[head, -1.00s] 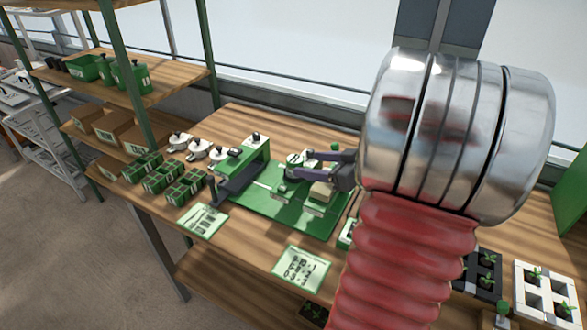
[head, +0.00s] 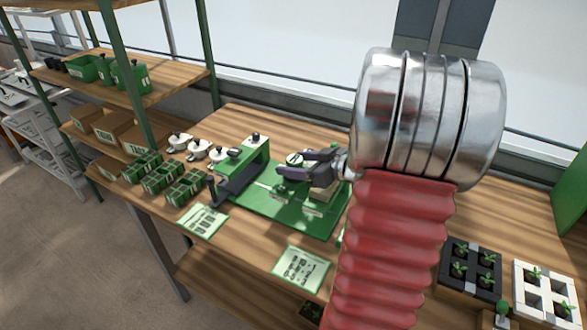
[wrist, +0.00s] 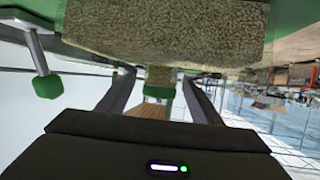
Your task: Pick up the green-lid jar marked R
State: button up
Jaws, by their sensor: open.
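My gripper (head: 294,165) is open over the green tray seeder (head: 258,210), its fingers pointing left. A small round whitish-and-green top (head: 294,159) shows between the fingertips in the head view. In the wrist view, the open gripper (wrist: 158,77) has a small piece with a green band (wrist: 157,92) and a tan grainy part between the fingers. This could be the green-lid jar, but no R is readable. A tan grainy block (wrist: 165,35) fills the top of the wrist view, close to the fingers.
Printed cards (head: 302,268) lie along the front edge. A black seedling tray (head: 470,268) and a white one (head: 545,290) are at the right. A shelf rack (head: 150,92) stands at the far left.

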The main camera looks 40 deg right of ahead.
aim_at(287, 163)
jog(key=shift+x, duration=1.9)
jog(key=shift+s, duration=0.1)
jog(key=shift+c, duration=0.4)
jog(key=c, duration=1.1)
